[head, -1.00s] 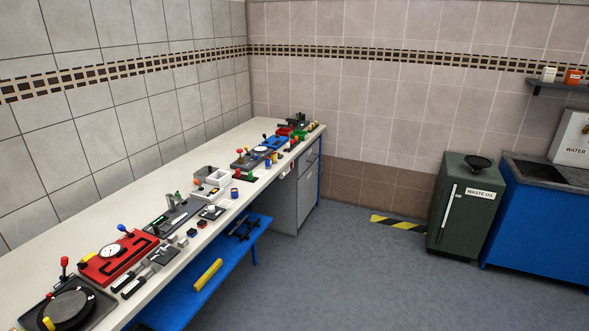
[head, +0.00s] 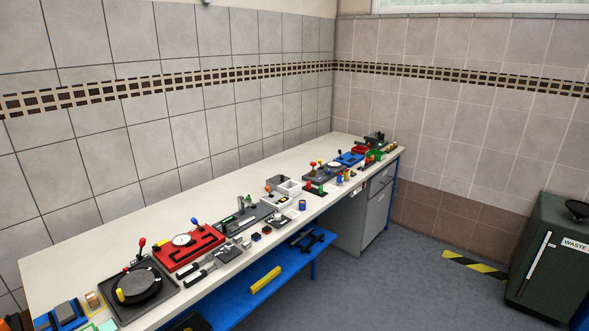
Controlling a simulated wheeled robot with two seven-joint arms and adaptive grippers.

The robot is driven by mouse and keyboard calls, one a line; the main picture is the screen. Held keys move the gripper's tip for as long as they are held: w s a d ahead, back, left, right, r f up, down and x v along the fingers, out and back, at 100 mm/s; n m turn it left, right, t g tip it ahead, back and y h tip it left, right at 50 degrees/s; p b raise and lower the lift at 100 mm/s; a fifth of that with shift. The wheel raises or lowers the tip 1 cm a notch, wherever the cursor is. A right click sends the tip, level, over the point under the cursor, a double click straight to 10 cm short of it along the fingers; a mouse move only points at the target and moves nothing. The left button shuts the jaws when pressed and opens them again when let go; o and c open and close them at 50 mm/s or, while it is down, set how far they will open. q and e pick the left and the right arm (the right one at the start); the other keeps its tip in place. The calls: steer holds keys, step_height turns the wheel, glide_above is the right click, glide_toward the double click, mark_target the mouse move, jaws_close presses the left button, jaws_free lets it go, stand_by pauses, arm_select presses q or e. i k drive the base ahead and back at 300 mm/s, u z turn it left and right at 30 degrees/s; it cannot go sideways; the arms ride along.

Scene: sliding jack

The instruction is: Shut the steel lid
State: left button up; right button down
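I cannot pick out a steel lid for certain at this distance. Small items stand along the long pale workbench (head: 150,217), including a grey open box (head: 277,182) beside a white open box (head: 290,187). A round dark disc on a plate (head: 137,287), with red and yellow knobs, sits near the bench's front left. Neither of my grippers is in view.
A red fixture with a dial (head: 188,247) and a dark grey fixture (head: 244,215) lie along the bench. A blue shelf (head: 235,303) below holds a yellow bar (head: 265,279). Grey floor (head: 400,285) is open to the right. A dark green cabinet (head: 545,262) stands at far right.

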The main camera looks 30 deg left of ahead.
mark_target(278, 179)
steer(key=i, duration=1.85)
steer(key=u, duration=0.85)
steer(key=i, duration=1)
steer(key=u, duration=0.85)
